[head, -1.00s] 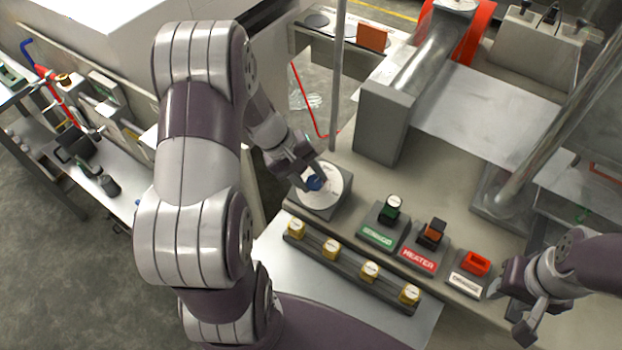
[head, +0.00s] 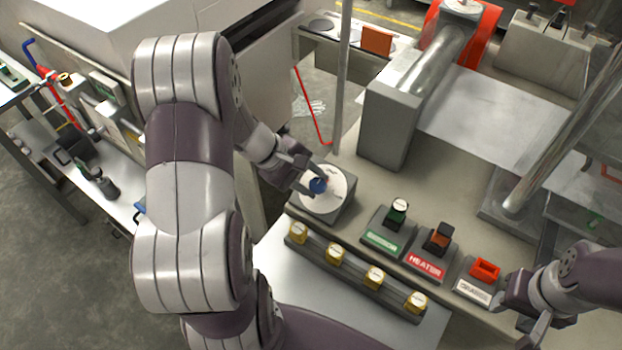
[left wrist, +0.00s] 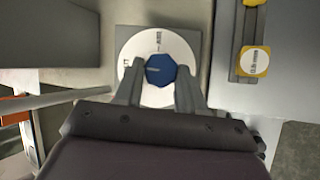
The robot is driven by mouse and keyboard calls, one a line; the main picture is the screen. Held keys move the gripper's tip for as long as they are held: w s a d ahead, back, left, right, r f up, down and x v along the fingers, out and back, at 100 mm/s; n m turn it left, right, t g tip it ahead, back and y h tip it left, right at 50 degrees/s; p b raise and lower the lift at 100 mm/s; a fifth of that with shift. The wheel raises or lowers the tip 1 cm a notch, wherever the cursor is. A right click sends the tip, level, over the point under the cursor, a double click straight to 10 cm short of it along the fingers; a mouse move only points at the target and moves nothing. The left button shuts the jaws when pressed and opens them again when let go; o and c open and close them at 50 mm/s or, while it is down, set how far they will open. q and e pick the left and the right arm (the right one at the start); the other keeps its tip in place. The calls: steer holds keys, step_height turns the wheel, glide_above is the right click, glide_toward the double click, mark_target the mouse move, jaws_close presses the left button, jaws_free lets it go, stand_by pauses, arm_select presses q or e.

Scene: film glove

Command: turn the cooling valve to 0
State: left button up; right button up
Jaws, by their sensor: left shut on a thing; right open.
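The cooling valve is a blue knob (head: 318,186) on a round white dial (head: 334,202), set on a grey block at the bench's left front corner. My left gripper (head: 311,183) is shut on the knob. In the left wrist view the left gripper's fingers (left wrist: 158,84) stand on either side of the blue knob (left wrist: 160,70). A pale line on the knob points left. The dial (left wrist: 128,72) has small dark marks at its top and left, too small to read surely. My right gripper (head: 528,318) is open and empty at the lower right.
A rail (head: 352,284) with several yellow knobs runs along the front. A thin upright post (head: 342,90) stands behind the dial.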

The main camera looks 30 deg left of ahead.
mark_target(315, 185)
arm_select(q)
steer(key=shift+w+r, duration=0.1)
steer(key=shift+r, duration=0.05)
steer(key=o, duration=0.8)
steer(key=shift+o, duration=1.3)
steer(key=r, duration=0.2)
steer(key=d+r, duration=0.1)
steer(key=r, duration=0.1)
steer(key=shift+r, duration=0.3)
steer(key=d+r, duration=0.6)
steer(key=d, duration=0.4)
steer(key=shift+d+r, duration=0.2)
steer(key=shift+d, duration=0.2)
steer(key=shift+w, duration=0.1)
